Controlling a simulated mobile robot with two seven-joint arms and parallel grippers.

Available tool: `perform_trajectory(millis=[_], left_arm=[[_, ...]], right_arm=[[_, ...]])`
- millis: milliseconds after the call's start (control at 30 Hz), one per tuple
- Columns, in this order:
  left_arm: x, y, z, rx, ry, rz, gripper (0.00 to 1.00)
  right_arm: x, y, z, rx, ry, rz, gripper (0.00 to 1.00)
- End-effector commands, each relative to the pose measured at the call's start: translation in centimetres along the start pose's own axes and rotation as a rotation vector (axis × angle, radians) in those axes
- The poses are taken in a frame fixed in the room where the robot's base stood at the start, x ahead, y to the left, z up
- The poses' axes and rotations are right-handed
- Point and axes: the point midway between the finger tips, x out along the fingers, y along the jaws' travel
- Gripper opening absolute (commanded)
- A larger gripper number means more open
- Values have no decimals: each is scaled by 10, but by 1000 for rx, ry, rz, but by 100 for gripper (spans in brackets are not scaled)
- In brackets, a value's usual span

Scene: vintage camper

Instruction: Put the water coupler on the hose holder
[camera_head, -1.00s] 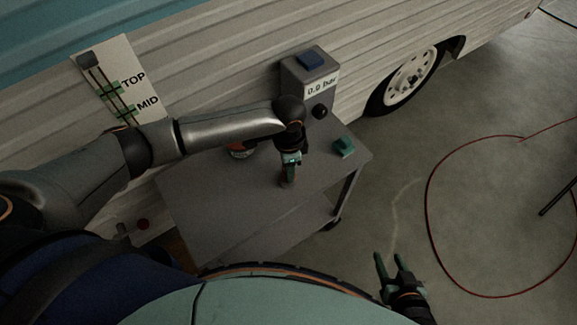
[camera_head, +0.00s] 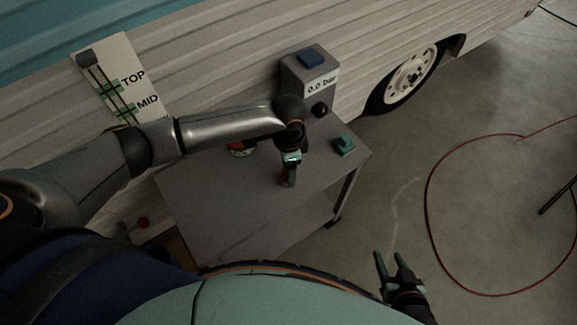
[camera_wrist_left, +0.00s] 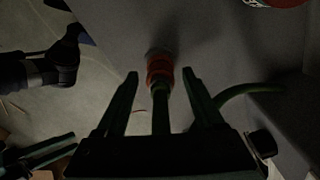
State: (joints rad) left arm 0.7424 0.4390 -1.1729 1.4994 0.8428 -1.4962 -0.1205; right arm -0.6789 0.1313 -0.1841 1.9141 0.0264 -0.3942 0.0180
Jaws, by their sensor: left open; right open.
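The water coupler (camera_wrist_left: 159,72), an orange-red ringed piece, shows in the left wrist view between the two fingers of my left gripper (camera_wrist_left: 161,74). My right gripper (camera_head: 388,256) is open and empty, off to the right of the cart. A small green block (camera_head: 344,145) sits on the cart's right edge; I cannot tell if it is the hose holder.
The grey cart (camera_head: 215,205) stands against the camper wall. A grey box (camera_head: 309,77) reading "0.0 bar" stands at its back. A red round item (camera_head: 241,152) is partly hidden behind my left arm. A red hose (camera_head: 427,205) loops on the open floor at right.

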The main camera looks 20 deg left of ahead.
Motion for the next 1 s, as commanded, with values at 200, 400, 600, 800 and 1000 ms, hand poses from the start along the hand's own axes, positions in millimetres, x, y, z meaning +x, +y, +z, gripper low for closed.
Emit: perform_trajectory(millis=[200,400,600,800,1000], left_arm=[[-44,-1,-1,2,4,-2,70],[-88,-1,-1,1,3,-3,70],[-115,-1,0,0,1,-1,70],[-123,0,0,0,0,0,70],[-123,0,0,0,0,0,70]], right_arm=[[-5,0,-6,0,0,0,50],[-8,-1,-9,0,0,0,50],[-10,-1,-11,0,0,0,50],[-10,-1,-11,0,0,0,50],[-10,-1,-11,0,0,0,50]])
